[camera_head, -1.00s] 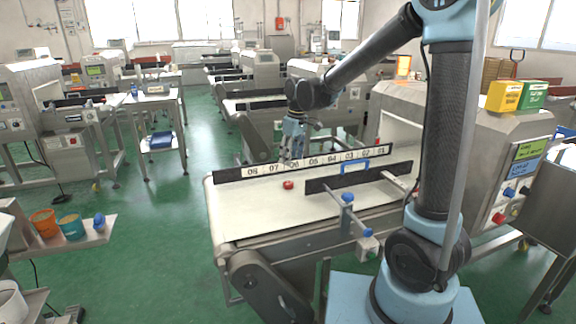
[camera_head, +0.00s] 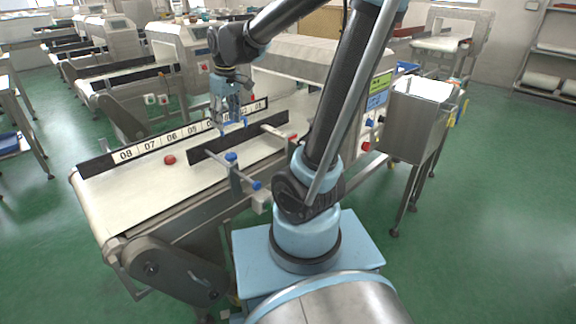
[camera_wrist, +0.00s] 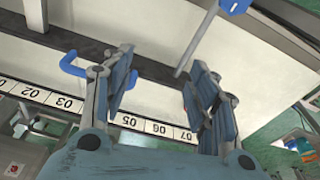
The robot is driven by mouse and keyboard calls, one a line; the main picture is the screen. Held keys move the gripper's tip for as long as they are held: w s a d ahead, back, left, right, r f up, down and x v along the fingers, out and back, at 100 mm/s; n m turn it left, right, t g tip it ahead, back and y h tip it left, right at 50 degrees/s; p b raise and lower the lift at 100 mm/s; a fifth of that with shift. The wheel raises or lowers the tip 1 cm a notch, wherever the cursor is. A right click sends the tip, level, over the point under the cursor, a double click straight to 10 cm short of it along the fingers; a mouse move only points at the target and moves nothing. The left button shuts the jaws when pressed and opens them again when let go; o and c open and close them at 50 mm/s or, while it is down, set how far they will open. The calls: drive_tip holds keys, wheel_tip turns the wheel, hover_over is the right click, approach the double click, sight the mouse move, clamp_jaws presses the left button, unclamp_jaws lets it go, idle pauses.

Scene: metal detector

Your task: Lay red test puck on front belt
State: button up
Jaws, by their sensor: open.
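The red test puck (camera_head: 169,160) lies on the white front belt (camera_head: 130,195), in front of the numbered strip near 07 and 06. It stands free on the belt. The blue handle (camera_wrist: 72,64) is beside the left finger there. I cannot make out the puck clearly in the wrist view.
The numbered strip (camera_head: 150,144) runs along the belt's far edge. A rod with blue knobs (camera_head: 232,157) stands at the near edge. The metal detector housing (camera_head: 300,62) is to the right. The belt's left end is clear.

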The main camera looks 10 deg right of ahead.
drive_tip(key=s+d+f+m, duration=0.4)
drive_tip(key=s+d+f, duration=0.1)
drive_tip(key=s+d, duration=0.3)
drive_tip(key=s+d+f+m+t+h, duration=0.1)
drive_tip(key=s+d+f+m, duration=0.2)
drive_tip(key=s+d+f, duration=0.2)
drive_tip(key=s+d, duration=0.3)
drive_tip(key=s, duration=0.1)
drive_tip(key=shift+s+d+m, duration=0.35)
drive_tip(key=shift+s+m, duration=0.05)
drive_tip(key=shift+w+f, duration=0.2)
drive_tip(key=shift+w, duration=0.3)
idle(0.6)
